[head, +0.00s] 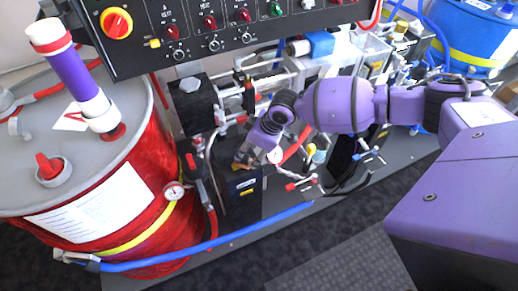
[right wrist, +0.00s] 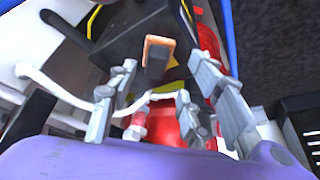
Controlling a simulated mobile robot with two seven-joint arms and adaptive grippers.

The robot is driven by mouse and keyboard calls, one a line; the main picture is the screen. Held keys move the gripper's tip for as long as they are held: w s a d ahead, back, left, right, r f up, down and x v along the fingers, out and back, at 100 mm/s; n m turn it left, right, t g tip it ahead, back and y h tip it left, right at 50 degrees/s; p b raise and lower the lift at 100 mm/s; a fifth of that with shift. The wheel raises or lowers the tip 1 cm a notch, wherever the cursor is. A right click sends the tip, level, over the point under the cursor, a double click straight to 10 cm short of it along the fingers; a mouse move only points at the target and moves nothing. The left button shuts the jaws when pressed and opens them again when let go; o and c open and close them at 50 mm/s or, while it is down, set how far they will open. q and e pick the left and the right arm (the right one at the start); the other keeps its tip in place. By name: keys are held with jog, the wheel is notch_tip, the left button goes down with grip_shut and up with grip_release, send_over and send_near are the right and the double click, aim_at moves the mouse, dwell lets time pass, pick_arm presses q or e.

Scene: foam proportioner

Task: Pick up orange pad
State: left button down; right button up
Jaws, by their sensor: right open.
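The orange pad (right wrist: 159,42) shows in the right wrist view as a small orange-edged block with a dark post or recess below it, against a black box (right wrist: 125,38). My right gripper (right wrist: 162,85) is open, with its grey fingers on either side of the view and the pad between and beyond their tips. The fingers appear apart from the pad. In the head view my right gripper (head: 246,157) is low over the black box (head: 243,196); a small orange patch (head: 238,166) shows beside it, mostly hidden. My left gripper is not in view.
A red drum (head: 140,195) with a grey lid stands at the left. A control panel (head: 215,35) hangs above. A blue hose (head: 215,240) runs along the front. The dark floor in front is clear.

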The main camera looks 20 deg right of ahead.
aim_at(245, 157)
jog(key=x, duration=0.4)
jog(key=shift+w+f, duration=0.3)
jog(key=shift+w, duration=0.15)
jog(key=shift+a, duration=0.1)
grip_shut()
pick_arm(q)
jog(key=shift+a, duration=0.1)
pick_arm(e)
jog(key=shift+r, duration=0.15)
